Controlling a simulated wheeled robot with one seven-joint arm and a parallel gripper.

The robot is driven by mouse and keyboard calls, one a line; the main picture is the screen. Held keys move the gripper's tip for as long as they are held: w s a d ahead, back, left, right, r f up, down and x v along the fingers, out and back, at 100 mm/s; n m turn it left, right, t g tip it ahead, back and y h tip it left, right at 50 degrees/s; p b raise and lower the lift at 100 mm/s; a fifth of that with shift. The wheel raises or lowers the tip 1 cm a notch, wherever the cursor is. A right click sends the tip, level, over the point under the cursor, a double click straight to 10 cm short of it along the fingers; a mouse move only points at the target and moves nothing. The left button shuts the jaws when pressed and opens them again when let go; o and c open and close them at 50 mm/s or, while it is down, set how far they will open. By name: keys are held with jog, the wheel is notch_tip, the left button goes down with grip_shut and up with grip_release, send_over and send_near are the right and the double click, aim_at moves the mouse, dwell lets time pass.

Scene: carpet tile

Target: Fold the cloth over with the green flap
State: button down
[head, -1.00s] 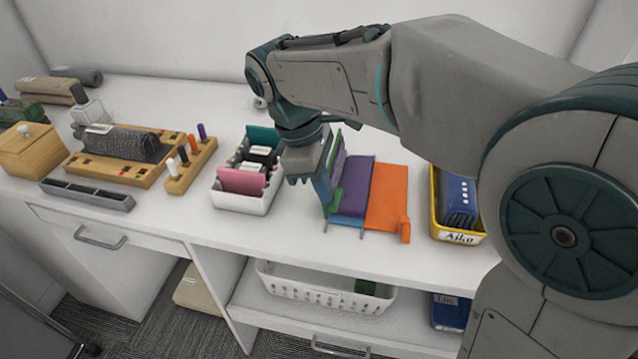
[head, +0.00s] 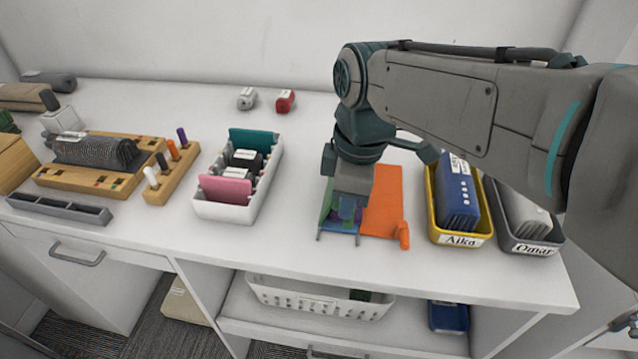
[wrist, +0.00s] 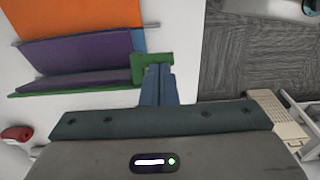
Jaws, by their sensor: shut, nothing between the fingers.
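The purple cloth (wrist: 75,54) lies on the folding board, partly on its blue middle panel (head: 340,239). Another purple strip of it runs along the green flap. The green flap (wrist: 50,91) shows nearly edge-on in the wrist view, seemingly tilted up, with its green tab (wrist: 140,60) by my fingertips. My gripper (head: 347,222) is shut and empty. In the wrist view, my gripper (wrist: 158,70) is right at the tab; I cannot tell if it touches. In the head view, my wrist hides much of the cloth and flap. The orange flap (head: 382,205) lies flat at the right.
A white bin (head: 225,210) with upright cards stands left of the board. A yellow bin (head: 458,239) and a grey bin (head: 530,247) stand right of it. The counter's front strip is clear.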

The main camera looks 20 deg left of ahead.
dwell(0.6)
notch_tip(320, 180, up, 13)
jog(key=p, duration=0.4)
jog(key=s+d+f+m+t+p, duration=0.1)
jog(key=d+f+m+p, duration=0.1)
jog(key=d+f+m, duration=0.4)
jog(key=s+d+f+m+t+p, duration=0.1)
jog(key=d+f+m, duration=0.5)
jog(key=d+m, duration=0.8)
jog(key=d+t+p, duration=0.1)
jog(key=d, duration=0.3)
jog(key=shift+s+h, duration=0.25)
jog(key=shift+h, duration=0.15)
jog(key=shift+d, duration=0.15)
